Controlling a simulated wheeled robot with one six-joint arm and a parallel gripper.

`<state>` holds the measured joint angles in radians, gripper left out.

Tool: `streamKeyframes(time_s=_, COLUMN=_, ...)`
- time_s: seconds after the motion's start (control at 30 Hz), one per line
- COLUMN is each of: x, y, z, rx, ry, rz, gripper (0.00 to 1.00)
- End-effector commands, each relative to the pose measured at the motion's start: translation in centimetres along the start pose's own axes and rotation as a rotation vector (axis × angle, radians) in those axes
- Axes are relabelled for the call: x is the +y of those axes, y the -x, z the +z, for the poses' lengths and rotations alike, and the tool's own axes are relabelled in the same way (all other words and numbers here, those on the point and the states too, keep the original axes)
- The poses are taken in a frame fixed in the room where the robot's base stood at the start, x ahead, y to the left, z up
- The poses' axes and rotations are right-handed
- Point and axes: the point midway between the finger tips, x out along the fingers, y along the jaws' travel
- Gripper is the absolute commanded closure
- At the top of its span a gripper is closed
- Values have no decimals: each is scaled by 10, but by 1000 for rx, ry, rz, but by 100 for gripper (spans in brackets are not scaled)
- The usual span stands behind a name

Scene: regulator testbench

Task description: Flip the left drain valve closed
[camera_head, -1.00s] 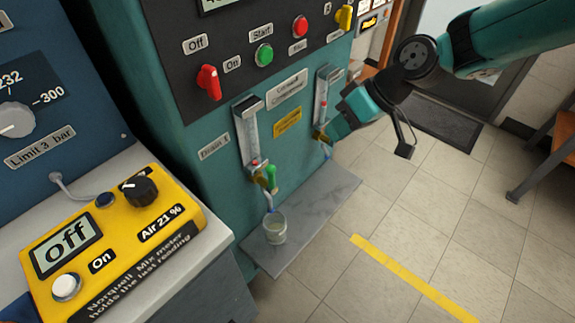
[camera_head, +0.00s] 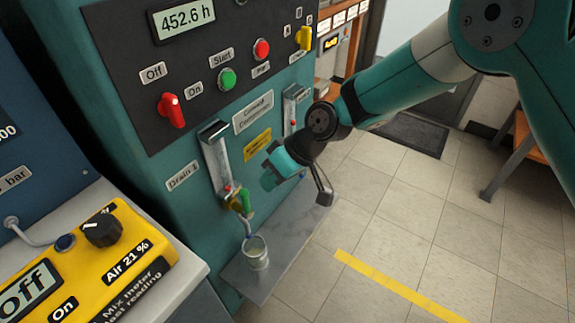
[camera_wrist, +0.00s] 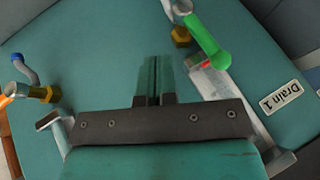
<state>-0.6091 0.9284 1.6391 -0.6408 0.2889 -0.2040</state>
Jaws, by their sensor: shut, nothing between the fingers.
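The left drain valve has a green lever (camera_head: 246,200) on a brass body, under the left gauge beside the "Drain 1" label (camera_head: 183,175). The wrist view shows the green lever (camera_wrist: 208,40) at upper right, beside a brass nut (camera_wrist: 181,36). My gripper (camera_head: 266,180) is shut and empty, right of the lever and apart from it. In the wrist view the closed fingers of my gripper (camera_wrist: 153,62) point at the bare teal panel between the two valves.
A cup (camera_head: 257,254) stands on the grey shelf (camera_head: 285,262) below the left spout. The right drain valve (camera_wrist: 40,93), with an orange-tipped part, shows at left in the wrist view. A red knob (camera_head: 171,110) and buttons are above. Open floor lies right.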

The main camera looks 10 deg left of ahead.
Motion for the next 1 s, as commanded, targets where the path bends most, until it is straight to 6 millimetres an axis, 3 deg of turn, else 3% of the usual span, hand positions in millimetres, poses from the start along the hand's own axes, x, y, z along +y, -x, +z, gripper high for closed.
streamKeyframes(time_s=0.1, x=-20, y=-6, z=-1, rx=0, ry=5, rz=-3, gripper=100)
streamKeyframes(time_s=0.23, x=-29, y=-12, z=-1, rx=1, ry=3, rz=-1, gripper=100)
streamKeyframes(time_s=0.63, x=-31, y=-10, z=3, rx=2, ry=0, rz=-1, gripper=100)
streamKeyframes(time_s=1.0, x=-46, y=-20, z=-6, rx=-7, ry=47, rz=43, gripper=100)
